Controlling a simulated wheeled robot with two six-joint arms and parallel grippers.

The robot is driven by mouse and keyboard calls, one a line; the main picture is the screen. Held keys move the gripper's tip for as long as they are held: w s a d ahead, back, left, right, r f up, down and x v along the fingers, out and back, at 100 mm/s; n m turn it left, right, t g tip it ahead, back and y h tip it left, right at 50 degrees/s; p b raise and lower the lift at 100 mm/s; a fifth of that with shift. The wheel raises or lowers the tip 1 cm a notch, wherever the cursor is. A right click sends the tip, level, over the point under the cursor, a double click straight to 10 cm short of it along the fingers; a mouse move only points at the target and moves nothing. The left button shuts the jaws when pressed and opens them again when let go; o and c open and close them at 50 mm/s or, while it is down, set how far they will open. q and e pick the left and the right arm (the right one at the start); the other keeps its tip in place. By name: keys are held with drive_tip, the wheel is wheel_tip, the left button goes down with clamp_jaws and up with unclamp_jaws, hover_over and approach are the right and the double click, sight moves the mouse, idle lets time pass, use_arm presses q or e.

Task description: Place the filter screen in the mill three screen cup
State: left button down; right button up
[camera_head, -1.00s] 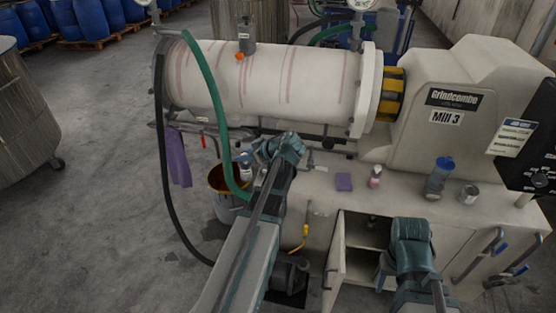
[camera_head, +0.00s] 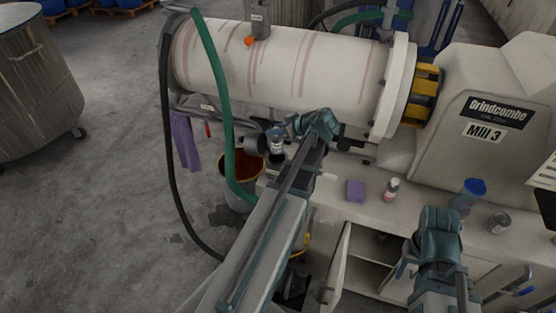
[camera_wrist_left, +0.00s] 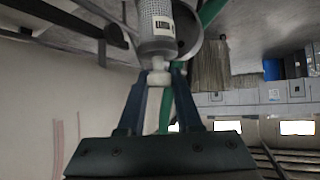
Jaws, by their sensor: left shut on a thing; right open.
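My left gripper (camera_head: 290,130) is shut on the filter screen, at the edge of the bench by the mill. In the left wrist view the filter screen (camera_wrist_left: 155,42) is a grey mesh cylinder with a white label, and the jaws (camera_wrist_left: 160,78) grip its pale end stub. A smooth grey cup-like wall (camera_wrist_left: 190,38) curves behind and right of the screen; I cannot tell whether the screen is inside it. In the head view a dark grey cup shape (camera_head: 248,145) shows left of the jaws. My right gripper (camera_head: 405,262) is open, low before the cabinet, and partly hidden.
The Mill 3 drum (camera_head: 290,70) stands above the bench. A green hose (camera_head: 222,110) and a bucket (camera_head: 240,168) are at the left. A purple block (camera_head: 355,190), a small bottle (camera_head: 391,190), a blue-capped jar (camera_head: 468,195) and a tin (camera_head: 499,222) stand on the bench. A cabinet door (camera_head: 337,265) is open.

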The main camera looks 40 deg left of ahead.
sight(281, 149)
use_arm(q)
wheel_tip(281, 149, down, 10)
drive_tip(key=b, duration=0.9)
drive_tip(key=shift+r, duration=0.3)
drive_tip(key=c, duration=0.6)
unclamp_jaws()
